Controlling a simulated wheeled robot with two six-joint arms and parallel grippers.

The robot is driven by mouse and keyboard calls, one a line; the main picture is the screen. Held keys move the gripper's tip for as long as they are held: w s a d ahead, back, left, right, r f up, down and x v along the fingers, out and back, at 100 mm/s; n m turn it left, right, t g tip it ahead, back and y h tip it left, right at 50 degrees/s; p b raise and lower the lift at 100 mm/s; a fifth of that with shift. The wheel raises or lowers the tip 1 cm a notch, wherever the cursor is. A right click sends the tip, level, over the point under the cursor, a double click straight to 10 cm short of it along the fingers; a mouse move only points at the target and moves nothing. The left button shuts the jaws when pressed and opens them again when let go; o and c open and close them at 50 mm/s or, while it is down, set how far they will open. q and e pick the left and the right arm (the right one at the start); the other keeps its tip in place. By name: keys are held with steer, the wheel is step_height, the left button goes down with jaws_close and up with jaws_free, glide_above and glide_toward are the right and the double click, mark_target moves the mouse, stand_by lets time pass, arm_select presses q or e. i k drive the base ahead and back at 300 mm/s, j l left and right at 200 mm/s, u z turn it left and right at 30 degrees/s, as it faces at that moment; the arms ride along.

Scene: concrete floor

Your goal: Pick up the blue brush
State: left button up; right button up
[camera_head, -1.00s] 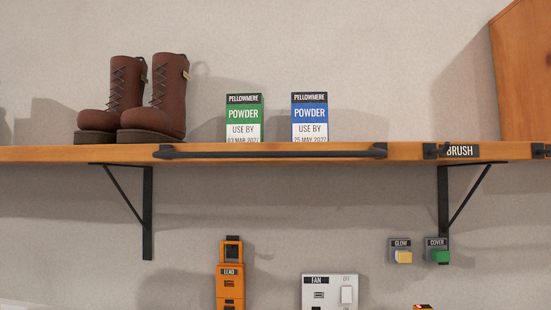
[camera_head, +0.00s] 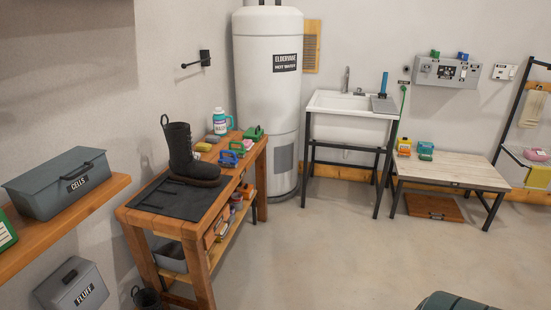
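A small blue item with a loop-like handle (camera_head: 231,156) lies near the right edge of the wooden workbench (camera_head: 258,150); it looks like a brush, but it is too small to be sure. A similar green item (camera_head: 253,132) lies behind it. An upright blue object (camera_head: 384,83) stands at the sink's right side, and a blue-green item (camera_head: 425,147) sits on the low table; I cannot tell whether either is a brush. Neither of my grippers is in view.
A black boot (camera_head: 188,155) stands on the bench's dark mat (camera_head: 165,200). Behind are a white water heater (camera_head: 268,100), a sink (camera_head: 345,125) and a low table (camera_head: 465,172). A dark rounded object (camera_head: 455,301) is at the bottom edge. The middle floor is clear.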

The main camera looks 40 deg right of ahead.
mark_target(229, 162)
steer(key=z, duration=1.05)
